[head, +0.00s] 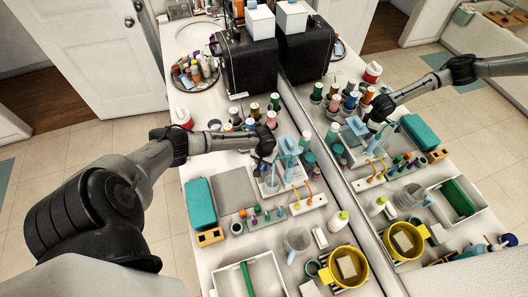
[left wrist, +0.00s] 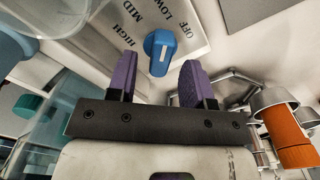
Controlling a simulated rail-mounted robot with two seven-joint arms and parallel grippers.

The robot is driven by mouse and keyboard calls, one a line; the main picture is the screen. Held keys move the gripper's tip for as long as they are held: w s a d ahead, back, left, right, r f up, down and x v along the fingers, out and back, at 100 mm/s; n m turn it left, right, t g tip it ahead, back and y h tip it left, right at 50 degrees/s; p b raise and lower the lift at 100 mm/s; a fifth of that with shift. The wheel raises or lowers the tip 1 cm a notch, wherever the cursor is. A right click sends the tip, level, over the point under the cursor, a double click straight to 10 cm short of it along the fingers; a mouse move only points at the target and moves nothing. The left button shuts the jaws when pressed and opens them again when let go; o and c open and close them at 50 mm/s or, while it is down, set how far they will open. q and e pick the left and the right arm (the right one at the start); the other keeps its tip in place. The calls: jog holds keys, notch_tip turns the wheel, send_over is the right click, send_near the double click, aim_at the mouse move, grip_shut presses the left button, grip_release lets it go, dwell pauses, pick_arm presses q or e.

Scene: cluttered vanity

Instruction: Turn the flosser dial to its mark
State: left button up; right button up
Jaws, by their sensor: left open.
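In the left wrist view, the blue flosser dial (left wrist: 160,48) is on a pale panel marked HIGH, MID, LOW and OFF. A white line shows on the dial, but I cannot tell which label it points at. My left gripper (left wrist: 158,82) is open, with its purple fingertips spread to either side just short of the dial; I see no contact. In the head view, my left gripper (head: 268,152) is beside the light blue flosser (head: 288,147), and the dial is hidden there. My right gripper is not in view.
Several bottles (head: 255,110) crowd behind the arm. A teal box (head: 200,204), a clear cup (head: 297,240) and a yellow pot (head: 345,268) stand nearer. A mirror at right repeats the scene.

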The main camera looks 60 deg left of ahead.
pick_arm(q)
notch_tip(320, 180, up, 12)
jog(key=shift+b, duration=0.4)
dwell(0.4)
jog(key=shift+f, duration=0.1)
